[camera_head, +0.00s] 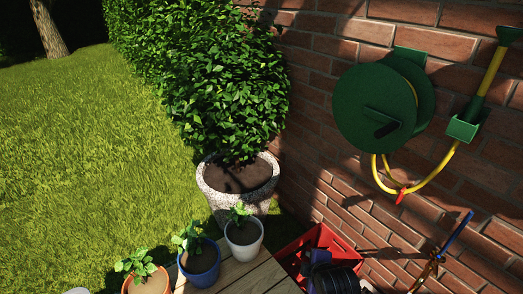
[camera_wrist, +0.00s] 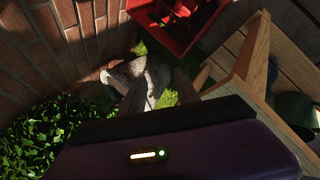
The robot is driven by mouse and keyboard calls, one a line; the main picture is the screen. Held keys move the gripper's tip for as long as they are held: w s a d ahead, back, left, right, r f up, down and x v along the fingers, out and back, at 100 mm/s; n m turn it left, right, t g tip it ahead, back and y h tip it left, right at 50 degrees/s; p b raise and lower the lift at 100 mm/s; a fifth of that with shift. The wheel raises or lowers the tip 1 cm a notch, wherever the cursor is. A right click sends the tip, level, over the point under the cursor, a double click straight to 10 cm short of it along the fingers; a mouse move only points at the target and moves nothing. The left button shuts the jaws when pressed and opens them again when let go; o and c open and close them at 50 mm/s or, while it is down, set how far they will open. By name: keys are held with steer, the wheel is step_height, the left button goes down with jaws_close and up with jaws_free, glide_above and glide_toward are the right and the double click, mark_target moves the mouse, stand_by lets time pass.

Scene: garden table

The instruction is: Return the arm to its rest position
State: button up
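The wooden garden table (camera_head: 240,276) shows at the bottom of the head view. Its edge and frame also show at the right of the wrist view (camera_wrist: 252,55).
Potted seedlings stand on the table: terracotta (camera_head: 150,282), blue (camera_head: 203,268) and white (camera_head: 243,246). A red crate (camera_head: 299,250) sits beside it, near the brick wall (camera_head: 330,190). A speckled planter (camera_head: 222,200) stands behind. A green hose reel (camera_head: 372,108) hangs on the wall.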

steer(key=s+d+r+m+t+b, duration=0.2)
steer(key=s+m+t+b, duration=0.5)
steer(key=s, duration=1)
steer(key=s+d+r+m+t+b, duration=0.25)
steer(key=s+m+b, duration=0.7)
steer(key=s, duration=0.85)
steer(key=s+d+f+g+b, duration=0.1)
steer(key=s+f+g+b, duration=0.2)
steer(key=s+f+b, duration=0.4)
step_height(320, 180, up, 33)
steer(key=p, duration=3.5)
steer(key=shift+s+r, duration=0.2)
steer(key=shift+s, duration=0.15)
